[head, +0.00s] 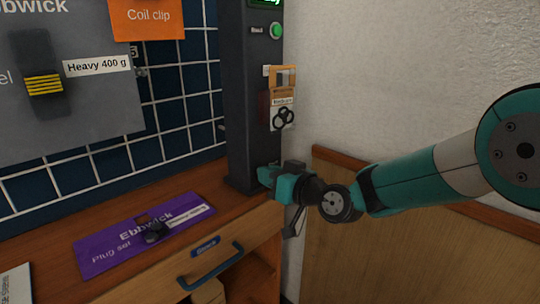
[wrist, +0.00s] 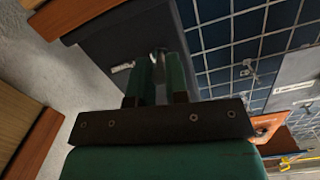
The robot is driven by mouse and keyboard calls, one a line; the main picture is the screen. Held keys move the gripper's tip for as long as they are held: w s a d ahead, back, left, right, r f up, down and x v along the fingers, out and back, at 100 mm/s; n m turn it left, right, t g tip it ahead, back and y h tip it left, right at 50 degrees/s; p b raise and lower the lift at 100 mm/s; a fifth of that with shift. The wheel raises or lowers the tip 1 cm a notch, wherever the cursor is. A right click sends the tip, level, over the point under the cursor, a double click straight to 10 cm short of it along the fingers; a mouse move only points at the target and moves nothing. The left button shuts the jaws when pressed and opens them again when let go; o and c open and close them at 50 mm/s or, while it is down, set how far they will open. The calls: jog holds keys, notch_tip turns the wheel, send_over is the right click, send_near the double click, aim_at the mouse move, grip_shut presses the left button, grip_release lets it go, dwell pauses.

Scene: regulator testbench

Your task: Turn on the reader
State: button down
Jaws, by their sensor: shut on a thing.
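The reader is a tall dark column (head: 240,100) standing on the wooden bench. A lit green display (head: 265,3) shows at its top, cut off by the frame edge. Below it is a round green button (head: 277,31) with a small label. My gripper (head: 264,174) is at the column's lower right side. In the wrist view, my gripper's green fingers (wrist: 159,68) are shut on a small metallic part (wrist: 158,52) at the dark column face, beside a small white label (wrist: 122,67). The fingers hide most of this part, so its exact shape and position cannot be told.
A card with dark rings (head: 283,115) hangs on the column. A purple plug-set mat (head: 110,240) with a dark piece on it lies on the bench at left. A drawer with a blue handle (head: 210,268) is below. A white wall is at right.

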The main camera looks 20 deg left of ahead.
jog(key=h+p, duration=0.1)
jog(key=p, duration=0.1)
jog(key=r+g+h+p, duration=0.1)
jog(key=p, duration=0.1)
jog(key=shift+a+r+h+p, duration=0.1)
jog(key=shift+r+h+p, duration=0.2)
jog(key=shift+p, duration=0.05)
jog(key=shift+w+g+h+p, duration=0.1)
jog(key=shift+g+h+p, duration=0.2)
jog(key=shift+h+p, duration=0.55)
jog(key=shift+f, duration=0.1)
jog(key=c, duration=1.1)
grip_release()
jog(key=v, duration=1.7)
jog(key=shift+d, duration=0.2)
